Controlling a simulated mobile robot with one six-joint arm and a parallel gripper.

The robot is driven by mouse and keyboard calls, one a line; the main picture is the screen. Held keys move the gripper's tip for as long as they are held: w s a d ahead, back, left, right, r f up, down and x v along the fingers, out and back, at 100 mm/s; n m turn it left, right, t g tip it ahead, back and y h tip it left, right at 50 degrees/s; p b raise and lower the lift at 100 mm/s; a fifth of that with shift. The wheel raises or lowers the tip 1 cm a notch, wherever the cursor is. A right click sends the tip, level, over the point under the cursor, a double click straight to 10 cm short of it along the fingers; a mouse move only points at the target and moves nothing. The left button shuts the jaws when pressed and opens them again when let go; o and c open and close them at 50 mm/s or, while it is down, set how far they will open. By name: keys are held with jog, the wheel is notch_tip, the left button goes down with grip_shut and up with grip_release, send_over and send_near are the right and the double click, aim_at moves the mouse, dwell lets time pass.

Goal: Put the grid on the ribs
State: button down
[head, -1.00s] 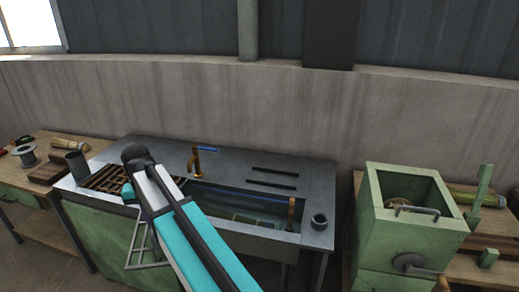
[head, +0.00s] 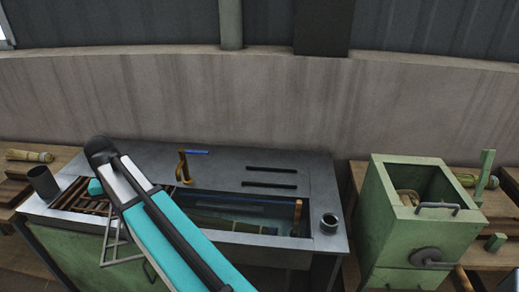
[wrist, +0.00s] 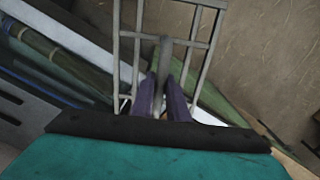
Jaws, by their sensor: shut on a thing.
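My gripper (wrist: 162,92) is shut on a grey metal grid (wrist: 165,40), which sticks out beyond the fingertips in the wrist view. The grid also shows in the head view (head: 119,252), tilted in front of the bench's green front at the left, partly behind my arm. My fingertips are hidden in the head view. A steel bench (head: 225,167) has an open, water-filled trough (head: 238,212) with long bundles inside. Two dark parallel strips (head: 271,169) lie on the bench top behind it.
A brown slatted rack (head: 73,196) and a dark cup (head: 43,184) are at the bench's left. A brass fitting (head: 183,167) stands behind the trough. A green open-topped box (head: 420,240) stands to the right.

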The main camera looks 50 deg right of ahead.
jog(key=shift+w+a, duration=0.15)
jog(key=shift+w, duration=0.25)
jog(key=shift+r, duration=0.1)
